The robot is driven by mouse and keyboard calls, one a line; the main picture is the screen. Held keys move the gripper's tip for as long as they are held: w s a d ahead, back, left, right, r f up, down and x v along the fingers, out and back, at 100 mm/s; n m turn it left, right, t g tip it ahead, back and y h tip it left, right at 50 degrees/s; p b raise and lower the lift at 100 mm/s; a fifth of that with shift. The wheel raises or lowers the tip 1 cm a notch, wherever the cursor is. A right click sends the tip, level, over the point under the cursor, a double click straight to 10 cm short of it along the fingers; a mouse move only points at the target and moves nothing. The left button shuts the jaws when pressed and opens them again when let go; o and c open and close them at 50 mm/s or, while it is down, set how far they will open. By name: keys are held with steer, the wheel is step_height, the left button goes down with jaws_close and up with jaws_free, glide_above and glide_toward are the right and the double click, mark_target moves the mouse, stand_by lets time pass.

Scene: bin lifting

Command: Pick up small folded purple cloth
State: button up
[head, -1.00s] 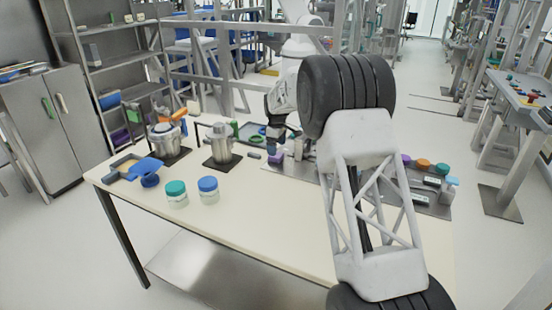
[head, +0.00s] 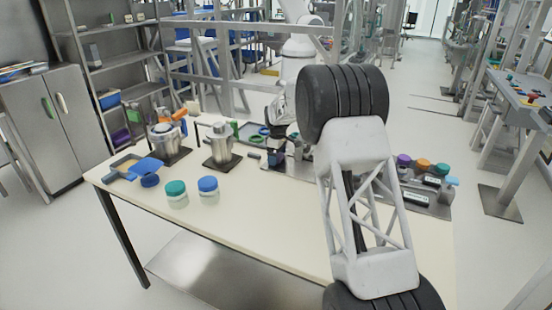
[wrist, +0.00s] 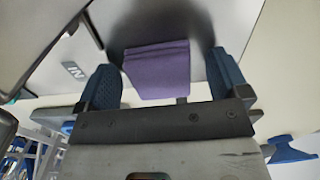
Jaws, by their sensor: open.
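The small folded purple cloth (wrist: 157,70) shows in the wrist view, lying on a grey surface with its folded layers at the upper edge. My gripper (wrist: 164,78) is open, with one dark blue finger pad to the left of the cloth and the other to its right. A gap shows on each side, so neither pad touches it in this view. In the head view my gripper (head: 275,152) is low over the far side of the table, and the cloth is hidden behind it.
Two metal vessels (head: 222,147) stand left of my gripper on the table (head: 255,215). Jars with teal (head: 176,192) and blue lids (head: 208,189) stand nearer the front. Several coloured-lid jars (head: 422,167) stand to the right. The table's front middle is clear.

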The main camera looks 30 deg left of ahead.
steer(key=shift+c, duration=0.2)
steer(key=c, duration=0.9)
steer(key=shift+r, duration=0.15)
steer(key=shift+c, duration=0.2)
steer(key=shift+r, duration=1.5)
steer(key=shift+s+d+r, duration=0.1)
steer(key=shift+s+r, duration=0.05)
steer(key=shift+s+d+r, duration=0.25)
steer(key=shift+s+d, duration=1.25)
steer(key=shift+s, duration=0.6)
steer(key=shift+s+d+r, duration=0.2)
steer(key=shift+s+d, duration=1.35)
steer(key=shift+s, duration=0.6)
steer(key=shift+s+d+r, duration=0.25)
steer(key=shift+s+d, duration=1.25)
steer(key=shift+s, duration=0.6)
